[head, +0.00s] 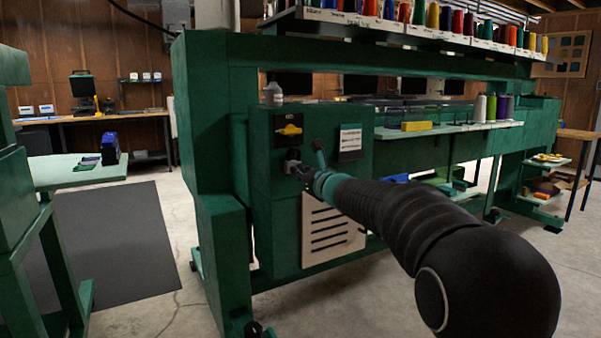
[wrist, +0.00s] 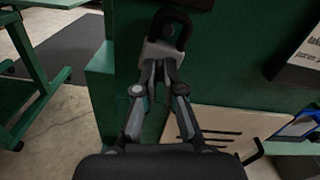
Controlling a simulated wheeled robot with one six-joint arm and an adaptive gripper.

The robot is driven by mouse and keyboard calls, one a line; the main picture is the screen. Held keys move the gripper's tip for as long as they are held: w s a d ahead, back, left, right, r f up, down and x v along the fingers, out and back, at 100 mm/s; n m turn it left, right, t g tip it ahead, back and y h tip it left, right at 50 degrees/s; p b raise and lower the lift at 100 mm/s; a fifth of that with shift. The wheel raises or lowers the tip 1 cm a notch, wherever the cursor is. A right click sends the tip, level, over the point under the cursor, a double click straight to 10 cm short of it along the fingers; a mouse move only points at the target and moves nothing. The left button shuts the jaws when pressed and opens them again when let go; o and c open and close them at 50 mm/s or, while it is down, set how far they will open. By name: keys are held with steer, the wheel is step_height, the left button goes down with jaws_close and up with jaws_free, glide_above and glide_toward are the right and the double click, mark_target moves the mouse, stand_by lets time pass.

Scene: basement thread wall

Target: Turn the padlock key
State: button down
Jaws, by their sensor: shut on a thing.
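A grey padlock (wrist: 161,52) with a dark shackle hangs on the green end panel of the machine in the wrist view. In the head view the padlock (head: 292,155) shows small, below a yellow switch. My gripper (wrist: 160,72) reaches up to the underside of the padlock, its fingertips close together there. It is shut on the key, which the fingertips hide; the key's angle cannot be told. In the head view my gripper (head: 300,171) is at the panel, with my arm coming in from the lower right.
A yellow switch (head: 289,130) on a dark plate sits just above the padlock, and a white tag (head: 350,139) hangs to the right. A slotted pale vent plate (head: 330,231) is below.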

stand_by(0.6)
steer(key=c, duration=1.3)
jaws_free()
steer(key=v, duration=1.2)
steer(key=shift+o, duration=0.3)
steer(key=shift+w, duration=0.1)
